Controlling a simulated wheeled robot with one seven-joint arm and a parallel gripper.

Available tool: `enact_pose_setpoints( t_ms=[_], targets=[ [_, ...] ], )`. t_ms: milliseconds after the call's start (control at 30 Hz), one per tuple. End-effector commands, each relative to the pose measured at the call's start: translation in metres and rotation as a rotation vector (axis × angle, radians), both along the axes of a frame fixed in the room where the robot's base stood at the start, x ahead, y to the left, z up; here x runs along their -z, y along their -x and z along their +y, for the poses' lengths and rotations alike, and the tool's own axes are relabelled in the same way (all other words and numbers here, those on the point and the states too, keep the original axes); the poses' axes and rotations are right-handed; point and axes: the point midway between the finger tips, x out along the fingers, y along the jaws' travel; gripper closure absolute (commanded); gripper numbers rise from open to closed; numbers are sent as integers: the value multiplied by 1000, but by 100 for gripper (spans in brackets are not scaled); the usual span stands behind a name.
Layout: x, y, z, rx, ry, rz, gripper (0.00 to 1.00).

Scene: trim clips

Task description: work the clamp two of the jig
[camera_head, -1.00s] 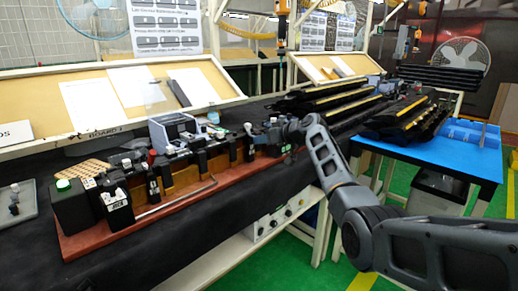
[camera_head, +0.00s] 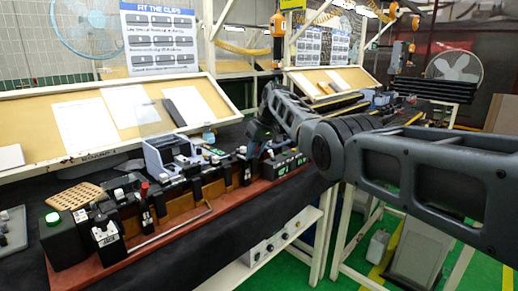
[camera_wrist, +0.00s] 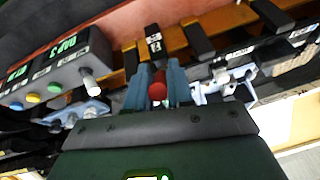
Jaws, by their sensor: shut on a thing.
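The jig is a long red-brown base (camera_head: 150,243) with a row of black clamps and blocks along it, on a black-covered bench. My gripper (camera_wrist: 158,88) has its two blue-grey fingers on either side of a red knob (camera_wrist: 158,91), shut on it, in the wrist view. The clamp below the knob is mostly hidden by the fingers. In the head view my gripper (camera_head: 252,148) points down at the right part of the jig, and the knob there is hidden. I cannot read which clamp is number two.
A grey box with coloured buttons and a white-tipped lever (camera_wrist: 90,85) is left of my gripper in the wrist view. A green-capped black box (camera_head: 65,238) stands at the jig's left end. A grey-blue device (camera_head: 172,152) stands behind the jig. A sloped board (camera_head: 110,120) runs behind.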

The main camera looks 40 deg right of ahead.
Motion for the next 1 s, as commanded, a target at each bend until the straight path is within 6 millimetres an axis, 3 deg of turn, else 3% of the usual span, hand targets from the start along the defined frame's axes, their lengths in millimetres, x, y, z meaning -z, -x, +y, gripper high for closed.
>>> enact_pose_setpoints(
  t_ms=[600,633,833,1000],
  targets=[
    [-2,-1,10,-1,3,40,100],
    [-2,-1,10,-1,3,40,78],
    [-2,-1,10,-1,2,42,58],
    [-2,-1,10,-1,2,43,57]
  ],
)
